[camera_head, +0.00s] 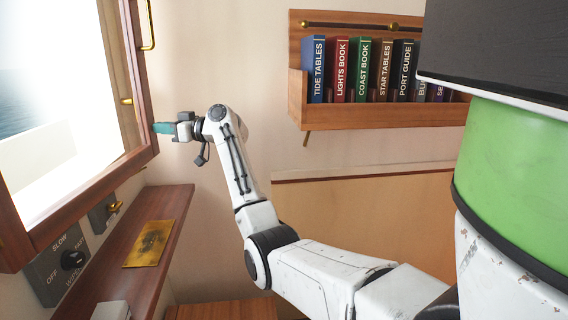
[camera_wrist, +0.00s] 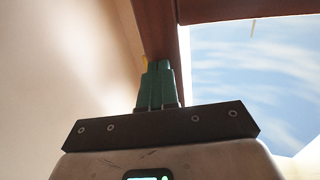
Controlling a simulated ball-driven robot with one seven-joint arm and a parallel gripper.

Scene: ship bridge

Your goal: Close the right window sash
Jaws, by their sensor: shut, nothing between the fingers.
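A wooden-framed window sash (camera_head: 139,85) with a bright pane fills the left of the head view. A brass handle (camera_head: 148,26) is on its upper right side. How far the sash stands open is hard to tell. My gripper (camera_head: 160,128) has its teal fingers shut and empty, pointing left at the lower part of the sash's right-hand upright. In the wrist view, my gripper's closed fingertips (camera_wrist: 158,68) lie in front of the brown wooden upright (camera_wrist: 153,28), with sky through glass to the right. Whether they touch the wood is not clear.
Below the window are a wiper switch panel (camera_head: 50,274) and a wooden ledge (camera_head: 166,212) with a brass plate (camera_head: 151,243). A shelf of books (camera_head: 371,113) hangs on the wall at upper right. The wall between shelf and window is bare.

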